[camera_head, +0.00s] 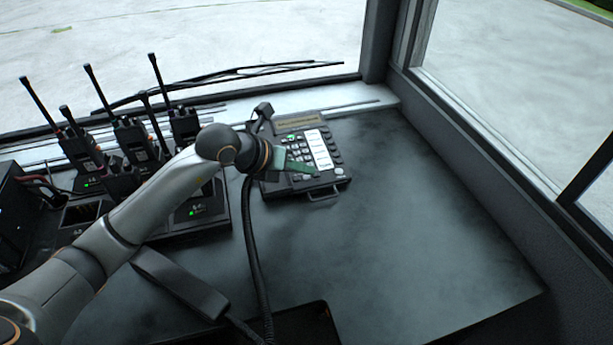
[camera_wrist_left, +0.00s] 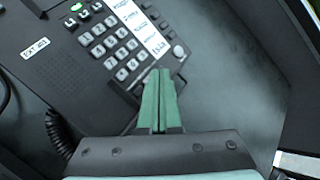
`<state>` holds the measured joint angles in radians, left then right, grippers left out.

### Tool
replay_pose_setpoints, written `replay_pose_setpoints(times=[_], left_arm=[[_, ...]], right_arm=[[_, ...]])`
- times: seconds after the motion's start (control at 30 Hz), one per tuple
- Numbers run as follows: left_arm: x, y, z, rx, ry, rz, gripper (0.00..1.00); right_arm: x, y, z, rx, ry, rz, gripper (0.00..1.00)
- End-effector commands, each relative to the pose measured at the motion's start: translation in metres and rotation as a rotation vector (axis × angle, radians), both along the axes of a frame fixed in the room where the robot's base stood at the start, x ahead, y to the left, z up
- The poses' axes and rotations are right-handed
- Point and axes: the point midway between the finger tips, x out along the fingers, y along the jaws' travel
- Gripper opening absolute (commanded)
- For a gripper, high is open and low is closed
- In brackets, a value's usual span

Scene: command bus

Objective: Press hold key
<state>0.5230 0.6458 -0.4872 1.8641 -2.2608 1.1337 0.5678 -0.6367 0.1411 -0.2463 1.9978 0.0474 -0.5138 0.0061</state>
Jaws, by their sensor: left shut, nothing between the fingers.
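The dark desk phone (camera_head: 328,141) stands on the counter, with a number pad, a white label strip and a small display. In the left wrist view the phone (camera_wrist_left: 95,70) shows its keys (camera_wrist_left: 121,52) and a pale round key (camera_wrist_left: 178,51) right of the pad. I cannot read which one is the hold key. My left gripper (camera_head: 314,171), with green fingers, is over the lower part of the phone. In the left wrist view its shut, empty fingers (camera_wrist_left: 160,72) end by the lower keys, just left of the round key. I cannot tell whether they touch. My right gripper is out of view.
The handset (camera_head: 180,284) lies off the phone on the counter, left of a black cord (camera_head: 256,250). Several radios (camera_head: 132,138) stand in chargers at the left. The counter (camera_head: 430,220) is clear right of the phone, up to the window wall.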

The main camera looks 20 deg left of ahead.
Motion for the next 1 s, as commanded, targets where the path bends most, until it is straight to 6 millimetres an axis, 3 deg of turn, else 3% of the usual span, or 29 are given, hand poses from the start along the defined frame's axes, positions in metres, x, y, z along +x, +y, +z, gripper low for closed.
replay_pose_setpoints(times=[1.0], left_arm=[[0.0012, 0.0011, -0.0105, 0.001, 0.000, 0.001, 0.00]], right_arm=[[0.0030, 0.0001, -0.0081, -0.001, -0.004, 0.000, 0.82]])
